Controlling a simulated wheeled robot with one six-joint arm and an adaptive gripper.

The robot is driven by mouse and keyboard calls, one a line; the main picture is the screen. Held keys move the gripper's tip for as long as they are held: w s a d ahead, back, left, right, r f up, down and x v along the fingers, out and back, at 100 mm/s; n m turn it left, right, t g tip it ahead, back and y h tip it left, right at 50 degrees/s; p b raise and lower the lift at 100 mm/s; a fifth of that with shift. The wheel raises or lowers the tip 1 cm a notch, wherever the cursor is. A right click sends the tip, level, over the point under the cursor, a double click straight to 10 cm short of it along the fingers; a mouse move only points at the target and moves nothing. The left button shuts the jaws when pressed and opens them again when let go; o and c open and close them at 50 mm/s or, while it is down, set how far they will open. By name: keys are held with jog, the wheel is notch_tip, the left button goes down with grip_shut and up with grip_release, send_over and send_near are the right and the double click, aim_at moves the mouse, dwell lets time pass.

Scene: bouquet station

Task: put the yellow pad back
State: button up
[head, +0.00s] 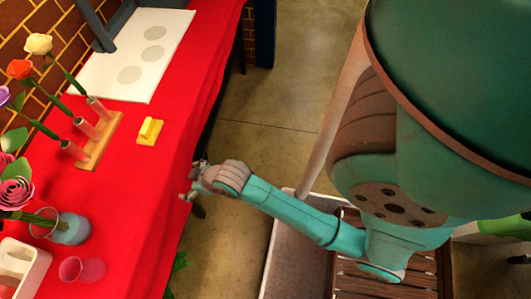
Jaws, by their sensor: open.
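The yellow pad (150,132) lies on the red-covered table, just right of a wooden flower stand. It is a small square block with a raised grip on top. My gripper (187,184) is open and appears empty at the right edge of the table, below and to the right of the yellow pad and apart from it. A white sheet (101,72) with several grey round spots lies farther back on the table.
The wooden stand (103,139) holds several tubes with a white, an orange and a purple flower. Red cloth is bare around the pad.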

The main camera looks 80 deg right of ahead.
jog(key=s+a+r+t, duration=0.2)
jog(key=s+a, duration=0.1)
jog(key=s, duration=0.5)
jog(key=s+a+r+t, duration=0.1)
jog(key=s+a+r, duration=0.1)
jog(key=s, duration=0.5)
jog(key=s+a+r+t+y, duration=0.1)
jog(key=s+a+r+t, duration=0.1)
jog(key=s+r, duration=0.8)
jog(key=shift+s+a+r+n+t, duration=0.15)
jog(key=shift+s+r+n+t, duration=0.15)
jog(key=shift+n, duration=0.1)
